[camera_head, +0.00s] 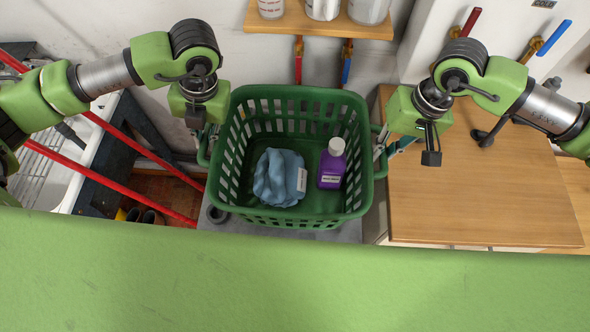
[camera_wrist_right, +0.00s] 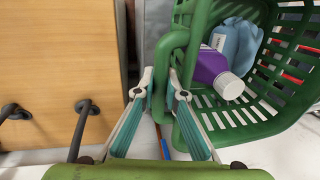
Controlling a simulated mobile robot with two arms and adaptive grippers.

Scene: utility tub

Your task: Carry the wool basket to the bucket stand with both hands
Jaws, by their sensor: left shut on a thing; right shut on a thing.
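The green slatted wool basket (camera_head: 236,172) is upright in the middle of the head view, with a folded blue cloth-like item (camera_head: 277,178) and a purple bottle with a white cap (camera_head: 331,170) inside. My left gripper (camera_head: 203,150) is shut on the basket's left handle; its fingers are partly hidden under the wrist. My right gripper (camera_head: 382,146) is shut on the right handle, which shows between its fingertips in the right wrist view (camera_wrist_right: 161,76). I cannot tell for sure which surface is the bucket stand, or whether the basket touches the one below it.
A wooden worktop (camera_head: 480,190) lies right of the basket, mostly clear. A wooden shelf (camera_head: 320,24) with containers is on the back wall. Red bars (camera_head: 135,150) and a white tub (camera_head: 75,165) are at left. Pipes with red and blue handles are at upper right.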

